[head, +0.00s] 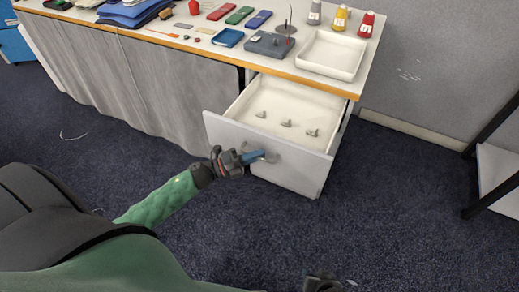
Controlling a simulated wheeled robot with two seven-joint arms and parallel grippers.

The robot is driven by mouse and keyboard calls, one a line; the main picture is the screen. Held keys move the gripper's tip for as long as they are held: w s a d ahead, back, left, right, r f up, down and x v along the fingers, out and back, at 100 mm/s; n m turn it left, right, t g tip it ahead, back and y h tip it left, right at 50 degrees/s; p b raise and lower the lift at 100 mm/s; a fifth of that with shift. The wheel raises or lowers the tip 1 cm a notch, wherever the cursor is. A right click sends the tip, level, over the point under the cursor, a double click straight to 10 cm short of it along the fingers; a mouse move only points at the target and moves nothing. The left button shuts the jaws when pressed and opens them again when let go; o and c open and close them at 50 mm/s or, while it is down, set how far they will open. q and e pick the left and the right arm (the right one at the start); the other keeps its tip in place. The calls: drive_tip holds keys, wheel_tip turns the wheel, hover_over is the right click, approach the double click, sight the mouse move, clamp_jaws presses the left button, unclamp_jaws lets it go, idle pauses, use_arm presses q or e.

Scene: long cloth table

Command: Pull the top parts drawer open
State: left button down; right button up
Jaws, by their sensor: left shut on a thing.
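The top parts drawer (225,134) stands pulled out from under the right end of the long table, with its white inside open to view. Several small grey metal parts (287,123) lie apart on its floor. My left gripper (262,156) is at the middle of the drawer front, shut on the drawer handle (271,157), which its fingers partly hide. My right gripper (322,285) shows only as a dark piece at the bottom edge, away from the drawer; its fingers cannot be made out.
The table (275,68) carries a white tray (331,55), coloured spools (340,18), a grey device (270,43) and folded blue cloth (135,12). A dark-framed stand (498,172) is at the right. The carpet before the drawer is clear.

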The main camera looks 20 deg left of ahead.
use_arm(q)
drive_tip(key=shift+s, duration=0.1)
drive_tip(key=c, duration=1.5)
unclamp_jaws()
